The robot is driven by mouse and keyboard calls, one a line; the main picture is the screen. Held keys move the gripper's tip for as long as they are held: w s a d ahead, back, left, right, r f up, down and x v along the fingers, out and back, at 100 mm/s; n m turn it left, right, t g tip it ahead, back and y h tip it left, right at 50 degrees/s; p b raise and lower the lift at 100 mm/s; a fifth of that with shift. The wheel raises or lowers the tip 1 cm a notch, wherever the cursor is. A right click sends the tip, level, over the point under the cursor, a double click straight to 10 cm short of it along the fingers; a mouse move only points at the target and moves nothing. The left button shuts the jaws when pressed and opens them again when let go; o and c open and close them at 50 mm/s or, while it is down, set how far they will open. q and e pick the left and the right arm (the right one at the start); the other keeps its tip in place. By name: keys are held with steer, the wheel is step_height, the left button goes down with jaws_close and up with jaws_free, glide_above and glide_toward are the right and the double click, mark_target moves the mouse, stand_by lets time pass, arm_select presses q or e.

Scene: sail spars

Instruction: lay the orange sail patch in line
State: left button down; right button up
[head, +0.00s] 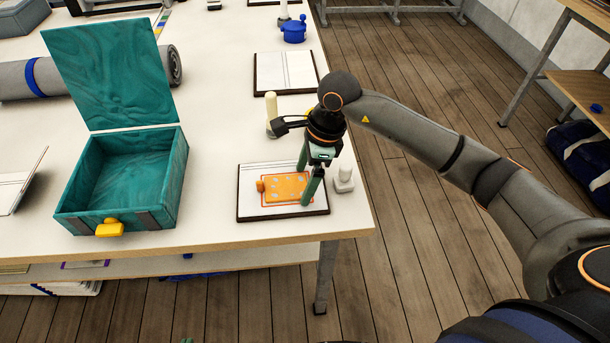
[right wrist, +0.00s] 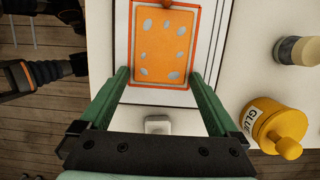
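The orange sail patch (head: 289,185) with pale grey spots lies flat on a white sheet on a dark-edged board (head: 240,209). In the right wrist view the patch (right wrist: 163,45) lies within a red-orange outline, about parallel to it. An orange knob (head: 261,186) stands at its left end in the head view. My right gripper (head: 305,184) points down over the patch's right end. Its green fingers (right wrist: 160,72) are open, one either side of the patch, with nothing clamped between. A dark part of my left arm shows in the right wrist view; its fingers are not clear.
A white stopper-like object (head: 344,178) stands right of the board. A yellow-capped glue bottle (right wrist: 275,125) and a cream-topped cylinder (right wrist: 298,50) stand nearby. An open teal box (head: 125,180) is left. Another board (head: 285,73) lies behind. The table's front and right edges are close.

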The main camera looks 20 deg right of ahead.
stand_by(0.6)
steer(key=shift+r+p, duration=2.15)
steer(key=shift+r, duration=1.45)
steer(key=shift+f, duration=0.1)
